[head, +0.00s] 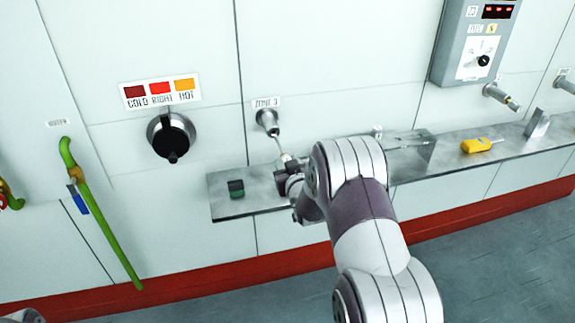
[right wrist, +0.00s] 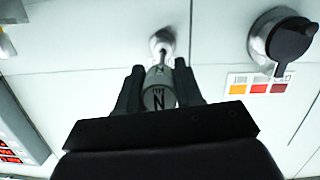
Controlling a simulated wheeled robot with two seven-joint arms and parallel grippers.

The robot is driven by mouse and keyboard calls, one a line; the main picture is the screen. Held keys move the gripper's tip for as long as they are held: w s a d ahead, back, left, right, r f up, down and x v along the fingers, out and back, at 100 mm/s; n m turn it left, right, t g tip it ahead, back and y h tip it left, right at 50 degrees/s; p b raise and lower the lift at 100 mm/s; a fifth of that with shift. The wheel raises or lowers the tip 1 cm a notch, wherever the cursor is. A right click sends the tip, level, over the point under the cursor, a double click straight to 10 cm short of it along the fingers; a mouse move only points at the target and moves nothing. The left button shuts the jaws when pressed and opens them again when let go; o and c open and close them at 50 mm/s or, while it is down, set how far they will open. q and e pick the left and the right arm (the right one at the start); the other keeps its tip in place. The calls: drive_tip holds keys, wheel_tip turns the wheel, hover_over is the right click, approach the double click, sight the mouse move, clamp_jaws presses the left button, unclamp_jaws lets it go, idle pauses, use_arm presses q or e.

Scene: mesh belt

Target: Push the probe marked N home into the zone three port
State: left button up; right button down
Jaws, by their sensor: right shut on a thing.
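The zone three port (head: 267,120) is a short metal socket on the white wall under its small label; it also shows in the right wrist view (right wrist: 162,42). My right gripper (head: 288,168) is shut on the grey probe marked N, just below and in front of the port. In the right wrist view the probe (right wrist: 158,96) sits between both dark fingers, its N facing the camera. Its thin rod (head: 279,144) points up at the port, and its tip appears to be at the mouth. I cannot tell how deep it is. My left gripper is not in view.
A black dial (head: 171,137) is left of the port. A grey control box (head: 470,45) hangs at upper right.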

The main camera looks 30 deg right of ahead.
sight(277, 140)
drive_tip(key=shift+w+r+b+x, duration=0.1)
drive_tip(key=shift+r+b+x, duration=0.45)
drive_tip(key=shift+x, duration=1.25)
drive_tip(key=shift+w+r+b+x, duration=0.1)
drive_tip(key=shift+r+b+x, duration=0.15)
drive_tip(key=shift+b+x, duration=1.05)
drive_tip(key=shift+w+r+b+x, duration=0.15)
drive_tip(key=shift+r+x, duration=0.2)
drive_tip(key=shift+x, duration=1.95)
drive_tip(key=c, duration=0.7)
unclamp_jaws()
drive_tip(key=shift+o, duration=0.2)
drive_tip(key=shift+s, duration=0.1)
drive_tip(key=b+v, duration=0.1)
drive_tip(key=v, duration=1.1)
drive_tip(key=shift+s+a+b, duration=0.2)
drive_tip(key=shift+s+b, duration=0.15)
drive_tip(key=shift+b, duration=0.05)
